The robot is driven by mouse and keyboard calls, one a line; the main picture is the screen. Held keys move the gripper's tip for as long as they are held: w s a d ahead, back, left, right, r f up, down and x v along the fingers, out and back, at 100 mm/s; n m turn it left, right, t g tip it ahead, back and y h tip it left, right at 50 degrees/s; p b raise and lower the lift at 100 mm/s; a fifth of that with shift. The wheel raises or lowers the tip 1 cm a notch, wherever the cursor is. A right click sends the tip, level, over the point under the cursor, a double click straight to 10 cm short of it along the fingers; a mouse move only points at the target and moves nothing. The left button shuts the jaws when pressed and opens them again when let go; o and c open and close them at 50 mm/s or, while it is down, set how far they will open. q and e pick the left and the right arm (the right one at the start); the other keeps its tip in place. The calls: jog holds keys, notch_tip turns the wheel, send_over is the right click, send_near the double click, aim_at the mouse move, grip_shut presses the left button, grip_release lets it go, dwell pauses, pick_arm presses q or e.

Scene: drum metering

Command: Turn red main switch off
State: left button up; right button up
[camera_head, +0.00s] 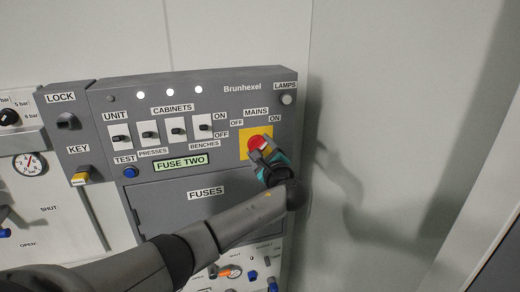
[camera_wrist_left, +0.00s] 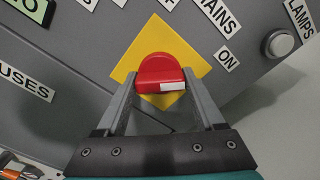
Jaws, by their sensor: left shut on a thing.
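The red main switch (camera_head: 257,142) is a red rotary knob on a yellow plate (camera_head: 243,150) at the right of the grey panel, under the MAINS label. OFF is printed at its upper left and ON at its upper right. My left gripper (camera_head: 264,150) is at the knob. In the left wrist view the red knob (camera_wrist_left: 160,74) sits between the two fingertips of my left gripper (camera_wrist_left: 161,92), which is shut on it. A white mark on the knob (camera_wrist_left: 173,86) shows at its lower right edge there. My right gripper is not in view.
Left of the switch is a row of cabinet switches (camera_head: 178,131), with a green FUSE TWO display (camera_head: 180,163) below. A white lamp (camera_head: 287,99) is at the upper right. The fuses door (camera_head: 170,205) lies behind my left arm. The wall on the right is bare.

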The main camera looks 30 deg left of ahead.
pick_arm(q)
jog(key=shift+f, duration=0.1)
jog(key=n+b, duration=0.3)
jog(key=n, duration=0.1)
jog(key=shift+f, duration=0.2)
jog(key=n+b, duration=0.4)
jog(key=n, duration=0.1)
jog(key=n+b, duration=0.4)
jog(key=shift+b, duration=0.3)
jog(key=n+b, duration=0.3)
jog(key=shift+r+n, duration=0.1)
jog(key=shift+n, duration=0.3)
jog(key=shift+r+n+b, duration=0.1)
jog(key=shift+n+b, duration=0.25)
jog(key=shift+n, duration=0.25)
jog(key=o, duration=1.4)
jog(key=shift+r, duration=0.1)
